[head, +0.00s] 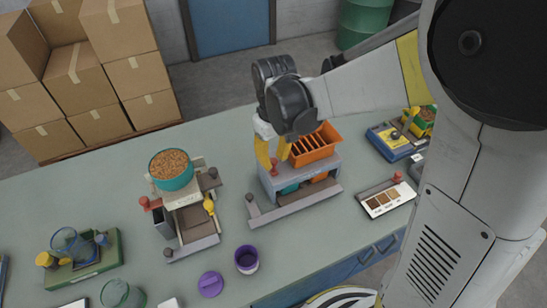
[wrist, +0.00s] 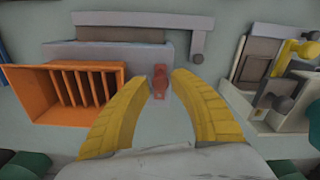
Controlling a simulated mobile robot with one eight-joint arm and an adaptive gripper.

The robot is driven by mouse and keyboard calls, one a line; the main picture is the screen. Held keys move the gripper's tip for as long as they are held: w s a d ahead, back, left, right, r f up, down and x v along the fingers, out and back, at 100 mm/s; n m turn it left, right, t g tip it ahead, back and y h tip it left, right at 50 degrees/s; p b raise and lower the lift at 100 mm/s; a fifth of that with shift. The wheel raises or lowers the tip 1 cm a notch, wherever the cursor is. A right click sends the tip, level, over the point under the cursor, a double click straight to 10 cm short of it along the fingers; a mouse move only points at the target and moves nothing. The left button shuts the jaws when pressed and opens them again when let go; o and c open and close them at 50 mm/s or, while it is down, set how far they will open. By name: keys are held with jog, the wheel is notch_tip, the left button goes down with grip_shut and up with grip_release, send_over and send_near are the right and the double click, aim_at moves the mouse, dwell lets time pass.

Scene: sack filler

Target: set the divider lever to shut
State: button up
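The divider is a grey stand with an orange slotted hopper (head: 316,146); the hopper (wrist: 66,92) also shows in the wrist view. A small red lever (head: 274,168) stands on the end of the grey body beside the hopper. In the wrist view the red lever (wrist: 160,82) lies between my yellow fingertips, with a gap showing on both sides. My gripper (head: 273,160) is open, pointing down over the lever; it also shows in the wrist view (wrist: 163,76). I cannot tell the lever's setting. Teal and orange pans sit partly hidden under the divider.
A grey bar (head: 295,204) runs along the divider's front. Left of it is a stand with a teal bowl of grain (head: 171,170). A purple cup (head: 246,260) and purple lid (head: 211,284) lie in front. A sample card (head: 388,199) is at right.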

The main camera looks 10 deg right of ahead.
jog(key=shift+o, duration=0.9)
